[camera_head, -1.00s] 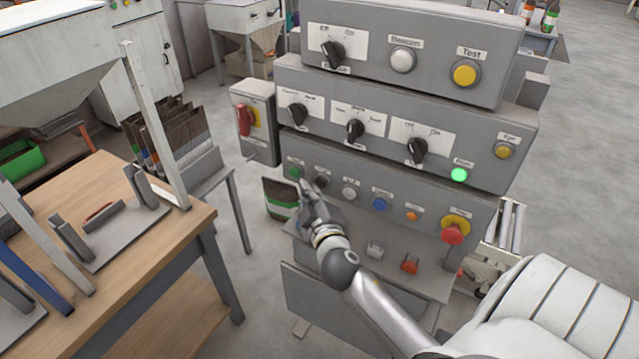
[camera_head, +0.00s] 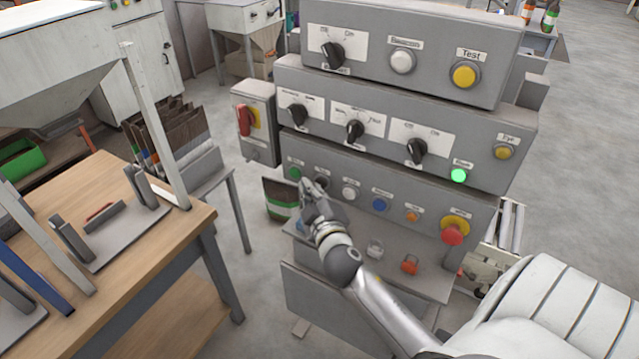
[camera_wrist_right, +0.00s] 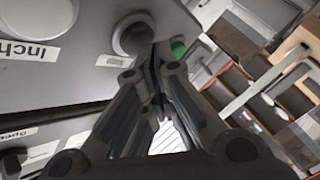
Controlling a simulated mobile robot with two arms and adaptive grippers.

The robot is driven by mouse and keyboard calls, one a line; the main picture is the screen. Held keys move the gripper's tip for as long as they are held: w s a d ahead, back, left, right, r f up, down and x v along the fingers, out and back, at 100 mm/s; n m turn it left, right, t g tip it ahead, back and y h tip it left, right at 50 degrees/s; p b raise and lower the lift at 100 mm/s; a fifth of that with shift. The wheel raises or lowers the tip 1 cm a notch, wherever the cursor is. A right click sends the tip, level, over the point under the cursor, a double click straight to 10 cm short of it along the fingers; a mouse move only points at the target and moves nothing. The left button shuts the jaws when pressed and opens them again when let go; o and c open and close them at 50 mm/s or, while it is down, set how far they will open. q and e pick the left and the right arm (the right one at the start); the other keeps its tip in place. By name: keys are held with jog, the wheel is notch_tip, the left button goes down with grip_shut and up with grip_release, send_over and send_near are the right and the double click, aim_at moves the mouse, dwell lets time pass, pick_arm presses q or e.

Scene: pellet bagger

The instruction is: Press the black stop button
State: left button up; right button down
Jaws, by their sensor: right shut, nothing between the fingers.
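The black stop button (camera_wrist_right: 133,37) shows in the right wrist view as a dark round cap in a grey ring, between the green button (camera_wrist_right: 178,48) and a pale button labelled "Inch" (camera_wrist_right: 42,12). In the head view it is in the row of buttons on the lower panel, largely hidden behind my right gripper (camera_head: 311,187). My right gripper is shut and empty, and its fingertips (camera_wrist_right: 157,58) overlap the edge of the button in the right wrist view. I cannot tell whether they touch it. My left gripper is not in view.
The same row holds a green button (camera_head: 294,173), a white one (camera_head: 349,194), a blue one (camera_head: 380,205) and a red emergency stop (camera_head: 453,233). Selector knobs fill the panel above. A red switch box (camera_head: 254,123) stands left. A wooden table (camera_head: 150,228) is further left.

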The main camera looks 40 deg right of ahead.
jog(key=shift+w+d, duration=0.1)
jog(key=shift+d, duration=0.2)
dwell(0.5)
jog(key=shift+a, duration=0.15)
jog(key=shift+s+a, duration=0.3)
jog(key=shift+a, duration=0.3)
jog(key=shift+s+a+b, duration=0.15)
jog(key=shift+s+a, duration=0.25)
jog(key=shift+a, duration=0.5)
jog(key=shift+s+a+b, duration=0.2)
jog(key=shift+s+a, duration=0.15)
jog(key=shift+a, duration=0.6)
jog(key=shift+s+a+b, duration=0.15)
jog(key=shift+s+a, duration=0.25)
jog(key=shift+a, duration=0.5)
